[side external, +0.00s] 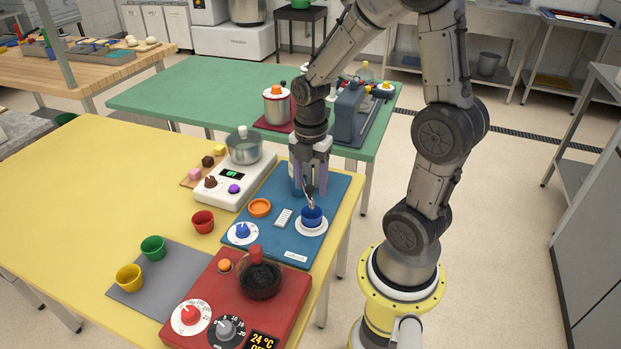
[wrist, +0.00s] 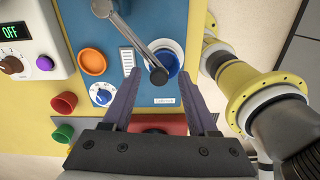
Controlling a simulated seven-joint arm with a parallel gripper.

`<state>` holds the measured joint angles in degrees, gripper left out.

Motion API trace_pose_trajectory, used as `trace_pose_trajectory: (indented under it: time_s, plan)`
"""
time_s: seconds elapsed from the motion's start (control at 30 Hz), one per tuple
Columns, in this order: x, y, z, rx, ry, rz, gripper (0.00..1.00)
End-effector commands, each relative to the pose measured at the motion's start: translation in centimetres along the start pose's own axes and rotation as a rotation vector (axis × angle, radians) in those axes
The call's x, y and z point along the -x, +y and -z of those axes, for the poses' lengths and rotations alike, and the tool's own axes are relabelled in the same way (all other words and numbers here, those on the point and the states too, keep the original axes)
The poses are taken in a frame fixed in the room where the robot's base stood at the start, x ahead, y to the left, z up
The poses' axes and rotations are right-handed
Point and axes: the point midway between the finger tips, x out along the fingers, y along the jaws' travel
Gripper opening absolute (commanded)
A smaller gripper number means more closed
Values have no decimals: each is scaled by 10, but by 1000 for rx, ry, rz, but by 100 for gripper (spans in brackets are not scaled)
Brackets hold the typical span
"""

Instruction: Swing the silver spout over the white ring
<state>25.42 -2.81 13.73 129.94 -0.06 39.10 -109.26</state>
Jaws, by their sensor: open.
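The silver spout (wrist: 134,45) is a slim metal arm, running in the wrist view from a round pivot at upper left to a rounded tip. In that view its tip lies over the blue cup (wrist: 170,66). In the side view the spout (side external: 308,201) is mostly hidden by my gripper. The white ring (side external: 313,232) lies on the blue panel around the foot of the blue cup (side external: 312,216). My gripper (side external: 310,192) is open above it, pointing down. In the wrist view the fingers (wrist: 159,80) stand apart on either side of the spout tip; contact cannot be told.
A red unit (side external: 220,310) with a dark bowl stands in front.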

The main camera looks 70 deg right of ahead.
Motion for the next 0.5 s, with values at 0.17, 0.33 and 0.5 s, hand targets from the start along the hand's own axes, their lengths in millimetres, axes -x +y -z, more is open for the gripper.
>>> trace_pose_trajectory:
  time_s: [0.17,0.33,0.5]
  plan:
    - [11,1,0,0,-1,-3,59]
    - [42,2,0,0,-2,-7,59]
    - [80,1,0,0,-3,-8,59]
